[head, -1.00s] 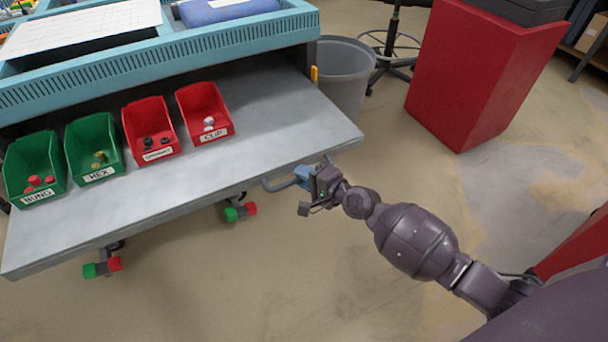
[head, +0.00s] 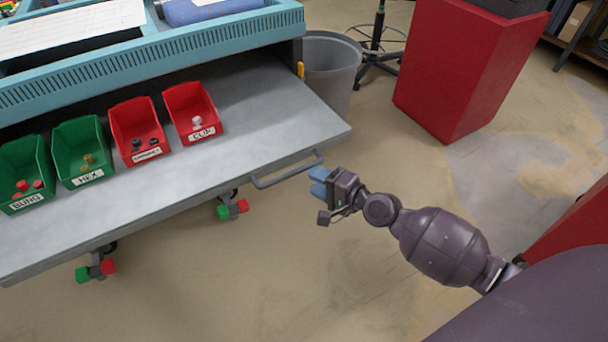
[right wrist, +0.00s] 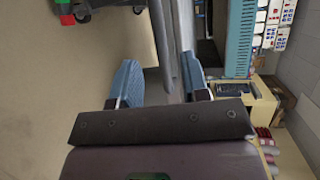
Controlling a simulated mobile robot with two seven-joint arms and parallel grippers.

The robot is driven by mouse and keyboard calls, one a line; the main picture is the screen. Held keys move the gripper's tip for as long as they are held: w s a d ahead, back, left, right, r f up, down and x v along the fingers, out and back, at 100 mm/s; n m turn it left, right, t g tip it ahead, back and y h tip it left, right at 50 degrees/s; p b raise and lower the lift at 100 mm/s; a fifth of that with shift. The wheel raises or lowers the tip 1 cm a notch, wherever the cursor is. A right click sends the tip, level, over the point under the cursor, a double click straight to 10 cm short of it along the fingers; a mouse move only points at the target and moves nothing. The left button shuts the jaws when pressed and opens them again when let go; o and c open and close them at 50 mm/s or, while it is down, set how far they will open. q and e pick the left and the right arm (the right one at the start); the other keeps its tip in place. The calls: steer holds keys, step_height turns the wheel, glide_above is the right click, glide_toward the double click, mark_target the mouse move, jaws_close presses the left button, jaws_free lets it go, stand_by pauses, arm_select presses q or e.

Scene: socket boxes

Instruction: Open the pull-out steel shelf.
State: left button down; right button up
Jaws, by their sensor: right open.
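The grey steel shelf (head: 265,120) is pulled out from under the blue workbench and carries several bins. Its bar handle (head: 288,172) runs along the front edge near the right end. My right gripper (head: 319,182) is just off the right end of the handle, open and empty, with blue finger pads. In the right wrist view the two pads (right wrist: 162,85) stand apart, and the grey handle bar (right wrist: 190,72) and shelf edge (right wrist: 160,40) show beyond them. My left gripper is not in view.
Two green bins (head: 80,150) and two red bins (head: 138,130) with small parts stand on the shelf. A grey waste bin (head: 332,72) stands right of the bench and a red cabinet (head: 465,70) farther right. Castors (head: 232,208) show below. Floor in front is clear.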

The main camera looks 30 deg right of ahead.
steer(key=v, duration=0.3)
steer(key=shift+s+d, duration=0.1)
steer(key=shift+s, duration=0.05)
stand_by(0.6)
